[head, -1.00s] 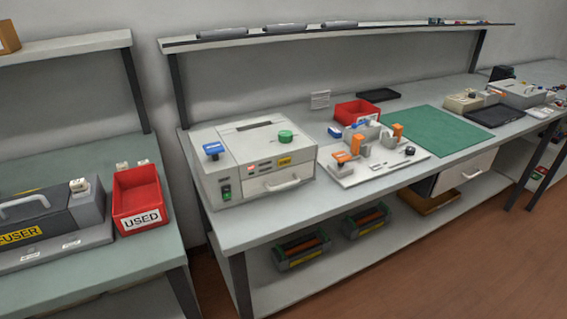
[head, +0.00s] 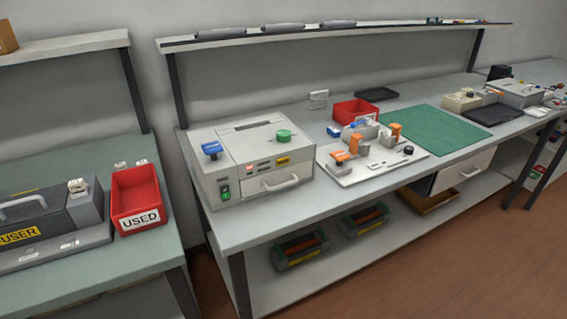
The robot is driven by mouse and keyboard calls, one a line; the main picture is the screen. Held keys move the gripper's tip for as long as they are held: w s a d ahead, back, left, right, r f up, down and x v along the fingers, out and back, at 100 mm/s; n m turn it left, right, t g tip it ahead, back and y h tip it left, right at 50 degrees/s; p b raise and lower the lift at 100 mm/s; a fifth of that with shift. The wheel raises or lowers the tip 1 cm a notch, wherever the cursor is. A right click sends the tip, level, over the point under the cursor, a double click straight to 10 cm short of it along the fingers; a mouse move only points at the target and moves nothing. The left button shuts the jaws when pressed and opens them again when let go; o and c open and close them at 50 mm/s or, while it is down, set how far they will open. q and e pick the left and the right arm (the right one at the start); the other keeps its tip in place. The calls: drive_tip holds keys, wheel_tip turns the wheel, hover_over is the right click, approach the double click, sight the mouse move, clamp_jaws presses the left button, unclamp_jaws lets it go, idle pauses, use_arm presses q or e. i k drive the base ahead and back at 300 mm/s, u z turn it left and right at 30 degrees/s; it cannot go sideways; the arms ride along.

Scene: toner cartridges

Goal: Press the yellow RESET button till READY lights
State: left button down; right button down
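A grey machine (head: 222,160) stands at the left end of the middle bench. Its front carries a yellow button or label (head: 283,160), too small to read, beside small red lights (head: 252,169). A green rocker switch (head: 224,190) is at the lower left of the front. A blue lever (head: 212,149) and a green knob (head: 284,135) are on top. A drawer with a handle (head: 280,186) is below the yellow part. I cannot make out a lit READY lamp. Neither of my grippers is in view.
To the right are a white fixture board (head: 345,178) with orange clamps, a red bin (head: 352,109) and a green mat (head: 432,130). On the left bench are a red USED bin (head: 140,200) and a fuser unit (head: 50,220). A gap separates the benches.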

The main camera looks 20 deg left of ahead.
sight(285, 161)
drive_tip(key=k, duration=1.25)
drive_tip(key=z, duration=0.55)
drive_tip(key=i, duration=1.65)
drive_tip(key=u, duration=1.05)
